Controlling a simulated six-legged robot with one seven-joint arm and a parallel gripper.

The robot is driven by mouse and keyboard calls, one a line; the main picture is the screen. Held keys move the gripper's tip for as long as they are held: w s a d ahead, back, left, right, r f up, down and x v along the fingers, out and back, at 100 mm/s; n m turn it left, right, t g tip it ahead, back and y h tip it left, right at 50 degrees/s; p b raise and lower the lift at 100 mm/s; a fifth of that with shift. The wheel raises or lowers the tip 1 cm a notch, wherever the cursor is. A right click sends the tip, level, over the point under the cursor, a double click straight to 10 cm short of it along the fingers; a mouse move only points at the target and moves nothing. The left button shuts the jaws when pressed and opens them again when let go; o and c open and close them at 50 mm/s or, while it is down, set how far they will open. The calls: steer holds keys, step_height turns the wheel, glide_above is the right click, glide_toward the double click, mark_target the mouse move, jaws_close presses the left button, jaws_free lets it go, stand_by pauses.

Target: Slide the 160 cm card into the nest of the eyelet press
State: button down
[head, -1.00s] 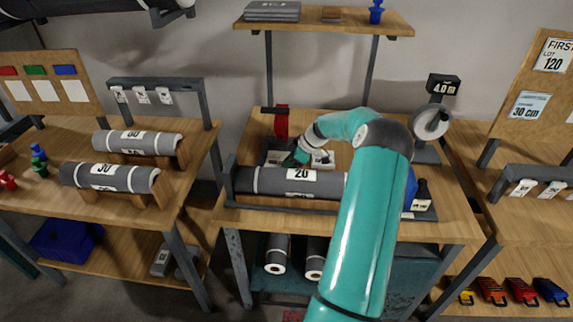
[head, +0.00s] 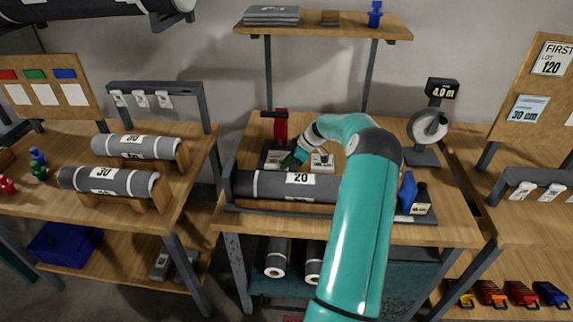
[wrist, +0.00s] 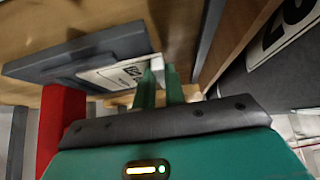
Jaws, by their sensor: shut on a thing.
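The eyelet press (head: 281,126) is the red upright at the back of the middle bench, behind the grey roll. In the wrist view its red part (wrist: 60,115) stands at the left, beside a dark grey plate (wrist: 85,52). A white card (wrist: 112,74) with dark print lies against this plate; its print is too small to read. My gripper (wrist: 160,82) is shut at the card's right end, with green fingertips. In the head view my gripper (head: 291,161) is low beside the press base, partly behind the roll. Whether the card is fully in the nest cannot be told.
A grey roll (head: 280,185) marked 20 lies along the bench in front of my gripper. White cards (head: 322,162) sit just right of it. A measuring wheel (head: 427,125) with a 4.0 m display and a blue item (head: 407,190) stand farther right. A shelf (head: 320,27) hangs above.

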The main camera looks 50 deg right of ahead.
steer(key=shift+w+d, duration=0.1)
steer(key=shift+w+d, duration=0.65)
steer(key=shift+d, duration=0.25)
steer(key=shift+d, duration=0.1)
steer(key=c, duration=1.4)
jaws_free()
steer(key=v, duration=1.3)
steer(key=shift+s+d+r, duration=0.1)
steer(key=shift+s+r, duration=0.05)
steer(key=shift+r, duration=0.15)
steer(key=shift+s+d, duration=0.1)
